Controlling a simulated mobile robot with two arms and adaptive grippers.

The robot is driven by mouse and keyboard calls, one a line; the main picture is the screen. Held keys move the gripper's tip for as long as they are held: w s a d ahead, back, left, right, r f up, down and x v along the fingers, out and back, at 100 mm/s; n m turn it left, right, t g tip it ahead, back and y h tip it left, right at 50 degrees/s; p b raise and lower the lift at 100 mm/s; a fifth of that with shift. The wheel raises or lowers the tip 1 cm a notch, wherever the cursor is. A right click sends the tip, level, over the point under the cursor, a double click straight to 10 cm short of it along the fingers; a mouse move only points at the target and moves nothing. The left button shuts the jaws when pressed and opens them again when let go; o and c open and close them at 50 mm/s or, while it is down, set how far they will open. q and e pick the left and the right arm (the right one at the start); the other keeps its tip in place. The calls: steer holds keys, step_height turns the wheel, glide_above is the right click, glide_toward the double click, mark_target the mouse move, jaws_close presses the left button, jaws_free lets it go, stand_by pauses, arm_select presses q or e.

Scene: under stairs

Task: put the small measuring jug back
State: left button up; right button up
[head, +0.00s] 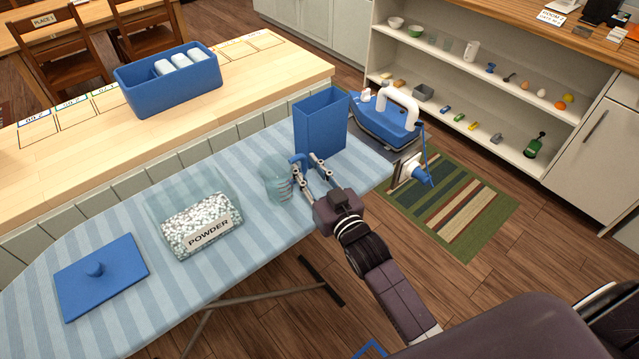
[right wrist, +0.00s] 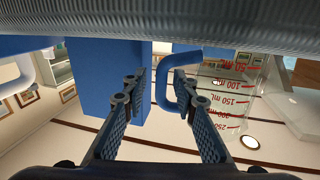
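The small measuring jug (head: 276,183) is clear with red volume marks and a blue handle. It stands on the striped ironing board (head: 100,235). It also shows in the right wrist view (right wrist: 228,95), with its handle (right wrist: 198,54) reaching in between the fingers. My right gripper (head: 307,165) is at the handle side of the jug. In the right wrist view its fingers (right wrist: 161,88) are apart, on either side of the handle, with gaps showing. My left gripper is not in view.
A tall blue bin (head: 320,125) stands just behind my right gripper, with an iron (head: 385,125) beyond it. A clear box of powder (head: 200,225) and a blue lid (head: 100,280) lie left. White shelves (head: 450,95) with small items stand at back right.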

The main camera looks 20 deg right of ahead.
steer(key=s, duration=0.3)
steer(key=s+d+b, duration=0.1)
steer(key=s, duration=0.5)
steer(key=shift+s+d, duration=0.2)
steer(key=shift+s, duration=0.15)
steer(key=shift+s+d, duration=0.1)
steer(key=shift+s, duration=0.5)
